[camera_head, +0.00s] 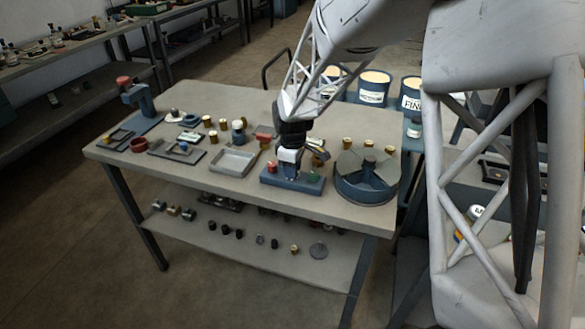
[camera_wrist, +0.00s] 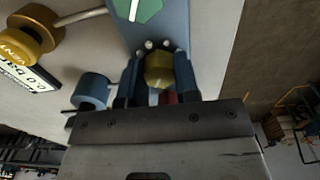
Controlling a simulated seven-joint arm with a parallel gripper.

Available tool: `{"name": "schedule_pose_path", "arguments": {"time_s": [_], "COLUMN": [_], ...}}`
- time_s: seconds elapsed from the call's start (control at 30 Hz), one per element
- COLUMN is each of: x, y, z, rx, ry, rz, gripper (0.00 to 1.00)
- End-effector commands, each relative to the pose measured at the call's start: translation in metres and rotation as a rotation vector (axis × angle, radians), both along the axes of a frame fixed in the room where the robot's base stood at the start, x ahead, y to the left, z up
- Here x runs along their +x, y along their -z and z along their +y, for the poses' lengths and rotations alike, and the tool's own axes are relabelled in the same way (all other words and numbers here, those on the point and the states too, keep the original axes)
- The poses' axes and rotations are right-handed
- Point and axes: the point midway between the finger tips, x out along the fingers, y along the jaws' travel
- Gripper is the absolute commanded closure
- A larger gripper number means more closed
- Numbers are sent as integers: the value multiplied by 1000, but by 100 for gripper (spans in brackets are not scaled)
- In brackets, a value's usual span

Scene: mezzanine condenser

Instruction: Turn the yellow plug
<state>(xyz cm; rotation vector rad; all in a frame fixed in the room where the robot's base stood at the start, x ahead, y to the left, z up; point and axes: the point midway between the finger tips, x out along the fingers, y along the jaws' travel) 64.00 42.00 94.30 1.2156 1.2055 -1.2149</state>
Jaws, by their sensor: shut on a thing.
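The yellow plug (camera_wrist: 158,72) has a faceted head and shows in the wrist view between my two fingers. My gripper (camera_wrist: 157,82) is shut on it, with one finger on each side. The plug sits at the blue block (camera_wrist: 165,25), which carries a green patch and several small pale studs. A bit of red (camera_wrist: 170,98) shows behind the plug, partly hidden by my gripper. In the head view my gripper (camera_head: 289,165) points down over the blue block (camera_head: 300,185), between a red piece (camera_head: 272,167) and a green-topped piece (camera_head: 313,176). The yellow plug is hidden there.
A round blue divided tray (camera_head: 366,190) stands close to the right of the block. A grey tray (camera_head: 234,161) lies to the left. Several small cylinders stand behind. In the wrist view a gold cylinder (camera_wrist: 28,38) and a blue cylinder (camera_wrist: 92,90) are left of my fingers.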

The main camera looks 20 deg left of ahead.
Motion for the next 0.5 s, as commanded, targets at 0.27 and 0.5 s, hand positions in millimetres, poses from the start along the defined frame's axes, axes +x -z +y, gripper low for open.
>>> {"name": "schedule_pose_path", "arguments": {"time_s": [0.27,0.5], "x": [0,0], "y": [-1,-1], "z": [0,0], "rx": [0,1], "ry": [74,227], "rz": [-1,-1], "gripper": [94,94]}}
